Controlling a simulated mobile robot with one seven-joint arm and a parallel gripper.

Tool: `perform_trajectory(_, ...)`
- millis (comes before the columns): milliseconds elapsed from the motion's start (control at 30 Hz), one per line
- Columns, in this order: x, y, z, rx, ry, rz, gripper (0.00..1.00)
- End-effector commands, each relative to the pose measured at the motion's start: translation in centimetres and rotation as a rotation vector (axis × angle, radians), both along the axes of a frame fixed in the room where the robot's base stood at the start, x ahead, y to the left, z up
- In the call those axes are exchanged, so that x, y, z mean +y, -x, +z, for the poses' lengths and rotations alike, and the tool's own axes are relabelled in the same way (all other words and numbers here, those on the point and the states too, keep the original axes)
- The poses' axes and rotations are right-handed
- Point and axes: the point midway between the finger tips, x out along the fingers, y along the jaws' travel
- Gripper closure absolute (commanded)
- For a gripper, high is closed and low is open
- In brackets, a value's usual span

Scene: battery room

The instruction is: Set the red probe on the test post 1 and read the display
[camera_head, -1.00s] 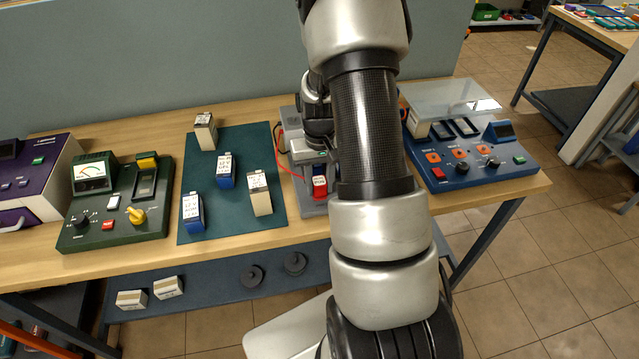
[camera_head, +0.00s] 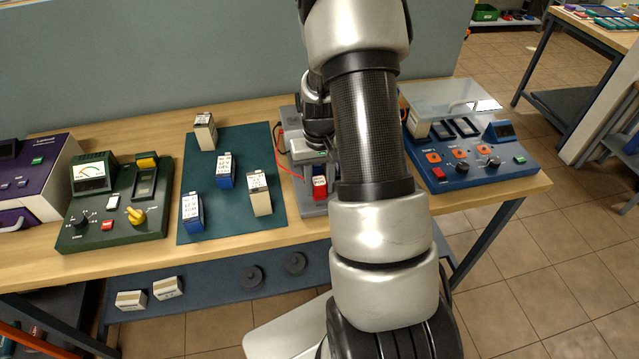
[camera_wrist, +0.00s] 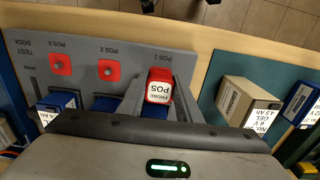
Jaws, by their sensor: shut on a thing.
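My gripper (camera_wrist: 160,97) is shut on the red probe (camera_wrist: 159,88), whose white top label reads "PROBE POS". In the wrist view the probe stands over the dock's POS 1 marking and hides test post 1, so I cannot tell whether it touches the post. The grey test dock (camera_wrist: 36,40) also has red posts at POS 2 (camera_wrist: 108,70) and POS 3 (camera_wrist: 61,64). In the head view the probe (camera_head: 319,187) shows beside my arm, with a red cable (camera_head: 291,171) to its left. I cannot make out a display reading; my arm covers much of the dock.
A dark green mat (camera_head: 236,142) with several batteries lies left of the dock. Further left stand a green tester (camera_head: 136,222) and a purple unit (camera_head: 50,186). A blue device (camera_head: 462,180) with a clear lid is to the right. The bench front edge is close.

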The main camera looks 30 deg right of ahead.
Motion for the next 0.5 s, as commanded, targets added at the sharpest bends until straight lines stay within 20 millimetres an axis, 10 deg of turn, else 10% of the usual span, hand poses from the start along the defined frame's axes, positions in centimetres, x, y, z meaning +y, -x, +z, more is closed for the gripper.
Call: perform_trajectory(500, 0.0, -0.01, -1.06, 0.0, 0.0, 0.0, 0.92)
